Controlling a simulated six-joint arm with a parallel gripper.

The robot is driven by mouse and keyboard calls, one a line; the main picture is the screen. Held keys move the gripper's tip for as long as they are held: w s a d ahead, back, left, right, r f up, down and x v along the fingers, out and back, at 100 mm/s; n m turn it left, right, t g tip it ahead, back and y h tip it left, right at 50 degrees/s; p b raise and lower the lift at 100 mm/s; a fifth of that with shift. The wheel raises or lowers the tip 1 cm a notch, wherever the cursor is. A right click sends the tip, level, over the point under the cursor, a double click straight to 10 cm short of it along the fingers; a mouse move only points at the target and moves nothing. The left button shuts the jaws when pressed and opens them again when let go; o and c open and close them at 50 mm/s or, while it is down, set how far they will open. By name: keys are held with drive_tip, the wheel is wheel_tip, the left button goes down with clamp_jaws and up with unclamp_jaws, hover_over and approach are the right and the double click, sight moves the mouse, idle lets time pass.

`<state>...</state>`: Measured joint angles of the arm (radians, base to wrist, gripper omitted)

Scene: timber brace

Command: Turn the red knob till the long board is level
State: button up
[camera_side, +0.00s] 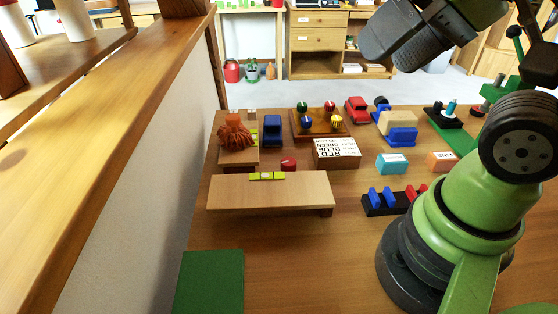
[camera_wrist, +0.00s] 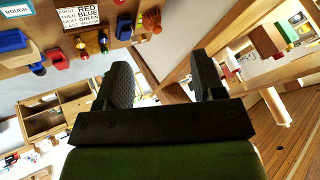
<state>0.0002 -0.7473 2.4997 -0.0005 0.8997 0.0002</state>
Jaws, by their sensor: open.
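The long board (camera_side: 270,192) is a pale wooden plank on the bench in the side view, with a small yellow-green spirit level (camera_side: 267,176) on its top. Its front edge looks nearly horizontal; the bubble is too small to read. The red knob (camera_side: 288,163) is a small round red piece just behind the board's back edge, partly hidden by it. My gripper (camera_wrist: 163,78) is open and empty in the wrist view, its two dark fingers wide apart. In the side view my dark hand is high at the upper right, well away from knob and board.
A shaggy orange-brown thing (camera_side: 235,134) is at the left. A green mat (camera_side: 209,282) lies front left. The bench before the board is clear.

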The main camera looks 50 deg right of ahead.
drive_tip(key=shift+w, duration=0.1)
idle(0.4)
drive_tip(key=n+g+h, duration=0.1)
drive_tip(key=g+h, duration=0.1)
drive_tip(key=g, duration=0.5)
hover_over(289, 161)
wheel_tip(289, 161, down, 20)
drive_tip(key=r, duration=0.1)
wheel_tip(289, 161, down, 11)
drive_tip(key=shift+f, duration=0.1)
drive_tip(key=c, duration=0.9)
drive_tip(key=shift+n, duration=0.3)
drive_tip(key=shift+c, duration=0.2)
